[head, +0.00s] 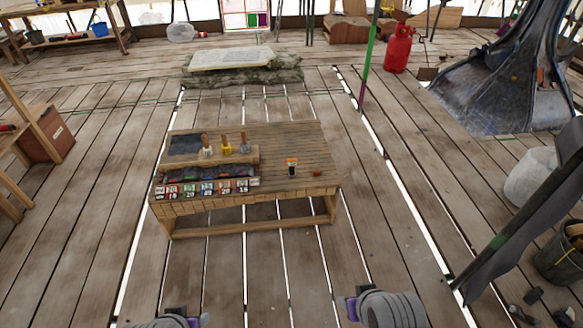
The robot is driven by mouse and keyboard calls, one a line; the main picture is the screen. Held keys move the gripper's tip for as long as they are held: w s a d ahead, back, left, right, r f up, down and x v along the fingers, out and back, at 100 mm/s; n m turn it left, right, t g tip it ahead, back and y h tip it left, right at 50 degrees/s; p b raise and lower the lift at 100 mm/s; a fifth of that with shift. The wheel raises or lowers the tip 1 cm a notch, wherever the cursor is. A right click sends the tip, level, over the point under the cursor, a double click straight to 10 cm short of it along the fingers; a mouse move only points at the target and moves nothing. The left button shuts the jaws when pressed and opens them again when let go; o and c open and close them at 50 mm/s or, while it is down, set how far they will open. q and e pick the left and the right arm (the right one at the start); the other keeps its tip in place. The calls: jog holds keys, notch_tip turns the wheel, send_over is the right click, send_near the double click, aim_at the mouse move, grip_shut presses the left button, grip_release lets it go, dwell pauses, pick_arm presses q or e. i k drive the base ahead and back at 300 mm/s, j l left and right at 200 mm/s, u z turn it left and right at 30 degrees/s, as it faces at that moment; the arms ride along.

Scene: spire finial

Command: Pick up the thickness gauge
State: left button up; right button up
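A low wooden table (265,146) stands in the middle of the head view. A small upright item with a black body and an orange band (292,167) stands on its right half, close to the front edge. A small reddish-brown piece (317,172) lies just right of it. I cannot tell for certain which of the small items is the thickness gauge. Only grey and purple parts of my two arms show at the bottom edge, well short of the table. No fingers of either gripper show, and nothing touches the items on the table.
Wooden-handled tools (226,146) stand in a block on the table's left half, above a row of numbered tags (205,188). A stone slab (230,58) lies behind. A red gas cylinder (398,48) and a dark metal spire (500,75) stand at the right. The plank floor before the table is clear.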

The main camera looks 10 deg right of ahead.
aim_at(290, 163)
jog(key=i+u, duration=0.1)
jog(key=i, duration=0.4)
jog(key=i+l+u, duration=0.1)
jog(key=i, duration=0.4)
jog(key=i+l, duration=0.2)
jog(key=i, duration=0.3)
jog(key=i+l+u, duration=0.15)
jog(key=i, duration=0.35)
jog(key=i+l+u, duration=0.1)
jog(key=i, duration=0.4)
jog(key=l, duration=0.1)
